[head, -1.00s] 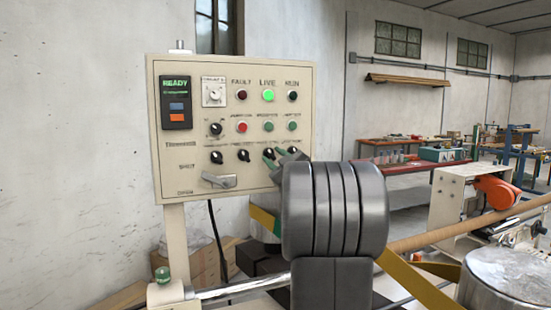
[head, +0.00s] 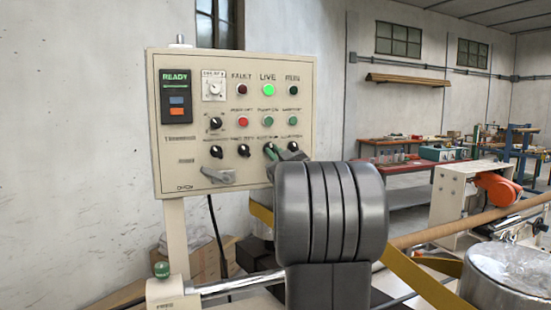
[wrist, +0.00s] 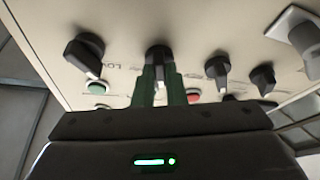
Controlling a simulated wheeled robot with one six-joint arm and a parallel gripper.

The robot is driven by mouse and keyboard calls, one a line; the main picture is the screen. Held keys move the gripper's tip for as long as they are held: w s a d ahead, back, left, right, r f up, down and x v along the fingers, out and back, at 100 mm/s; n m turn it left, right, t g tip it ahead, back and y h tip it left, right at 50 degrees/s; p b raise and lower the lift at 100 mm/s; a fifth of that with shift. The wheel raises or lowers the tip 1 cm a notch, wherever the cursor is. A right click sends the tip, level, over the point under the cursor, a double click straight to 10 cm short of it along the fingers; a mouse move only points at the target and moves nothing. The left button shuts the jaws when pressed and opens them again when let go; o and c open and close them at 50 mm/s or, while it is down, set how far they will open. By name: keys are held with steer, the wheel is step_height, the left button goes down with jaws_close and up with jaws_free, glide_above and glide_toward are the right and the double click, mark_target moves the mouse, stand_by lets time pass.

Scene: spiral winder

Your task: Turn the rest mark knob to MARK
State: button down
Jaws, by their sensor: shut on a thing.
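The cream control panel (head: 232,128) fills the left of the head view. Its lower row holds several black knobs, one of them at the right end (head: 293,147). My gripper (head: 270,153) is at the third knob from the left, its green fingers mostly hidden by my grey wrist. In the wrist view my gripper (wrist: 159,86) is shut on this black knob (wrist: 158,54), one finger on each side. The labels are too blurred to tell which knob is the rest mark knob, or which mark the held knob points at.
A free black knob with a long grip (wrist: 85,53) and another black knob (wrist: 217,68) flank the held one closely. A grey lever (head: 218,176) sticks out at the panel's lower edge. A cardboard tube (head: 440,228) and a metal drum (head: 508,275) are to the right.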

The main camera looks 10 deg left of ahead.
steer(key=shift+s+a+r+m+t+h+b, duration=0.1)
steer(key=shift+m+t+h+b, duration=0.85)
steer(key=shift+m, duration=1.6)
steer(key=shift+s+a+f+m+t+h+b, duration=0.15)
steer(key=shift+m+t+h+b, duration=0.25)
steer(key=shift+m+h, duration=1.55)
steer(key=shift+a+r+m+t+h+b, duration=0.15)
steer(key=shift+m+t+h+b, duration=0.5)
steer(key=shift+m, duration=2.85)
steer(key=c, duration=1.5)
jaws_free()
steer(key=b+v, duration=0.3)
steer(key=v, duration=1.1)
steer(key=shift+r, duration=0.1)
